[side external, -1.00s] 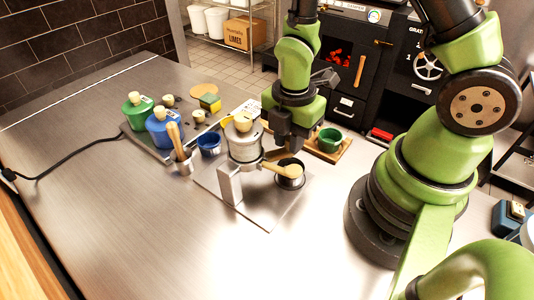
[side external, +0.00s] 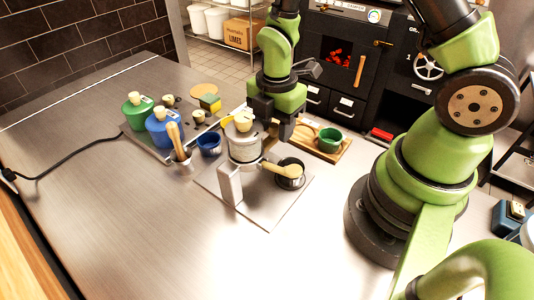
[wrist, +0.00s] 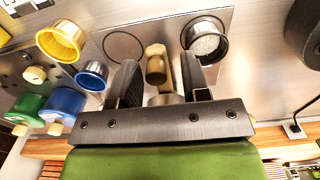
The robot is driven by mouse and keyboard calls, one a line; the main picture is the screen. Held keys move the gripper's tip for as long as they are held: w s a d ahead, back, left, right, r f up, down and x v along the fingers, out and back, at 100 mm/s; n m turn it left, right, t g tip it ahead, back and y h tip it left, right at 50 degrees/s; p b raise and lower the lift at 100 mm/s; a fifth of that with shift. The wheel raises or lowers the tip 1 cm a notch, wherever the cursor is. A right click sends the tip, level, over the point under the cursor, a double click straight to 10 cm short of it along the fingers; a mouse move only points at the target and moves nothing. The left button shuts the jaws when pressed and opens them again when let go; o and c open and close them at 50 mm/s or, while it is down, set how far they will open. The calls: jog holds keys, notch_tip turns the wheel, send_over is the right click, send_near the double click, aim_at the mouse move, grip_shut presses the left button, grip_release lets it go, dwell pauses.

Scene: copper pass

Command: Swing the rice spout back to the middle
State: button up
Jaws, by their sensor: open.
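The rice dispenser (side external: 243,145) is a steel canister with a wooden knob on top, on a stand on a metal plate (side external: 262,210). Its tan spout (side external: 279,168) points right from the canister, by a dark-rimmed bowl (side external: 291,183). In the wrist view the spout (wrist: 155,66) points up the picture, between a bowl of white grains (wrist: 207,40) on the right and an empty marked circle (wrist: 123,48) on the left. My gripper (side external: 275,128) is open, behind and above the spout. Its fingers (wrist: 160,80) appear either side of the spout; I see no contact.
Green (side external: 137,112) and blue (side external: 163,128) jars stand on a tray at the left. A blue cup (side external: 208,144) and a utensil pot (side external: 181,160) are near the dispenser. A green bowl (side external: 330,139) sits on a wooden board. The front table is clear.

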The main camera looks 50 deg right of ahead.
jog(key=shift+r, duration=0.1)
jog(key=shift+r, duration=2.9)
jog(key=shift+r+m, duration=0.3)
jog(key=shift+r, duration=0.1)
jog(key=s+a+r+m+t+y, duration=0.1)
jog(key=s+r+m+t, duration=0.2)
jog(key=s+r+m, duration=0.3)
jog(key=s+a+r+m+t+y, duration=0.1)
jog(key=s+r+m+t, duration=0.3)
jog(key=r+m, duration=0.7)
jog(key=s+m, duration=0.2)
jog(key=m, duration=0.2)
jog(key=shift+a+m, duration=0.3)
jog(key=shift+a, duration=0.05)
